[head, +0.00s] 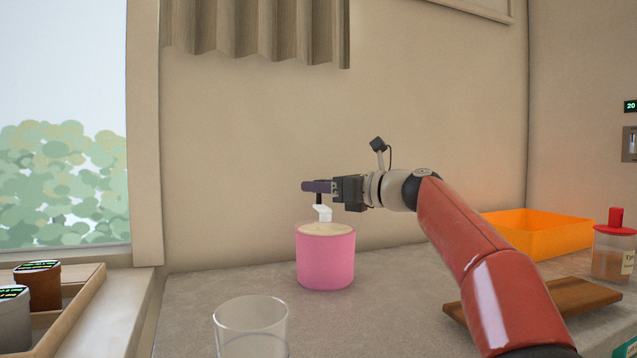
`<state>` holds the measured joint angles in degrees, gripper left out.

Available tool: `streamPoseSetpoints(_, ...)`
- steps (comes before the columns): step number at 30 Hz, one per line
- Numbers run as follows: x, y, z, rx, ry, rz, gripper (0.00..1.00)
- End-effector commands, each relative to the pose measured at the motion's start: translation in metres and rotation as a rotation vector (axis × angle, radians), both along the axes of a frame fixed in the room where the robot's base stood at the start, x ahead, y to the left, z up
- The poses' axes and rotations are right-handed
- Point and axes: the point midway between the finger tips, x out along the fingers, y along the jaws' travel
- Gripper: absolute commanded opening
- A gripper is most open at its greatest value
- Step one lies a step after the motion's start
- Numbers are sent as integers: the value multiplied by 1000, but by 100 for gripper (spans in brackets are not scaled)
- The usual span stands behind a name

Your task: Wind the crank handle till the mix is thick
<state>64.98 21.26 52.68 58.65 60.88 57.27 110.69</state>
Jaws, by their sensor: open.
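A pink cylindrical tub (325,262) stands upright on the grey counter, with a pale beige top surface. A white crank (323,213) rises from its top, with a dark upright piece (319,199) above it. The gripper is open, and the fingers overlap in this side view. I cannot tell whether the dark piece lies between them or touches them. The inside of the tub below its top is hidden.
A clear glass (251,325) stands in front, left of the tub. A wooden tray (88,297) with canisters is at the left.

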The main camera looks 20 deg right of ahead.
Motion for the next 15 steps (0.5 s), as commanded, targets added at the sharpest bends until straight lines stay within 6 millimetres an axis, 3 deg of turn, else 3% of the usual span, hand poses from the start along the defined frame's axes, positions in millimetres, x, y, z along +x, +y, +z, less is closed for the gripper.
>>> streamPoseSetpoints(11,6,5,0,0,0,0,43)
streamPoseSetpoints(15,6,5,0,0,0,0,24)
